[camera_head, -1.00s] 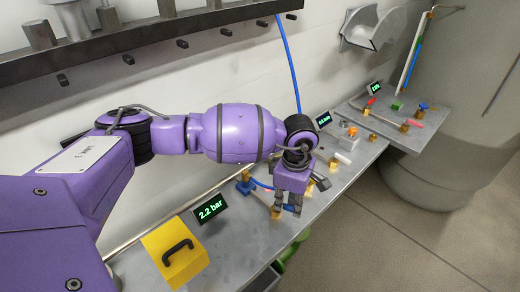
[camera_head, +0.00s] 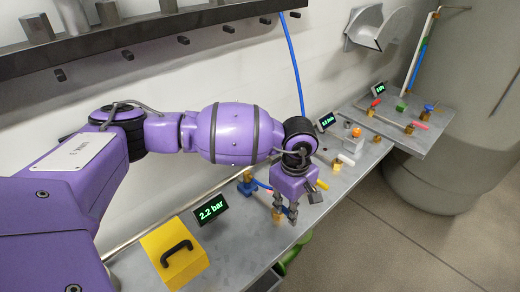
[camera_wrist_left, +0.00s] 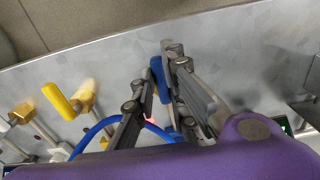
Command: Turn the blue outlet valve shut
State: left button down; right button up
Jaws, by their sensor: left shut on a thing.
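The blue valve handle (camera_wrist_left: 158,78) shows between the fingers of my left gripper (camera_wrist_left: 157,85) in the left wrist view. My left gripper (camera_head: 286,214) is shut on it and points down at the front of the grey bench. In the head view the fingers hide most of the handle, and a brass valve body (camera_head: 277,214) shows beside them. How far the handle is turned is hard to tell. A display (camera_head: 210,208) reading 2.2 bar stands to the left. My right gripper is in neither view.
A yellow valve handle (camera_head: 321,185) is close to the right of the gripper, also in the wrist view (camera_wrist_left: 60,102). A blue hose (camera_wrist_left: 95,132) curves near the fingers. A yellow box (camera_head: 172,256) with a black handle sits at front left. More fittings line the bench (camera_head: 350,180) rightward.

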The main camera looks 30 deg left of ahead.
pick_arm(q)
jog(key=shift+w+r, duration=0.1)
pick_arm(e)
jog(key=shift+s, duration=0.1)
pick_arm(q)
jog(key=c, duration=1.8)
grip_release()
jog(key=shift+o, duration=0.2)
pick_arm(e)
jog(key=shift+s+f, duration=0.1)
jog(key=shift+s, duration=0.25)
pick_arm(q)
jog(key=shift+r, duration=0.35)
notch_tip(320, 180, up, 11)
jog(key=shift+r, duration=0.15)
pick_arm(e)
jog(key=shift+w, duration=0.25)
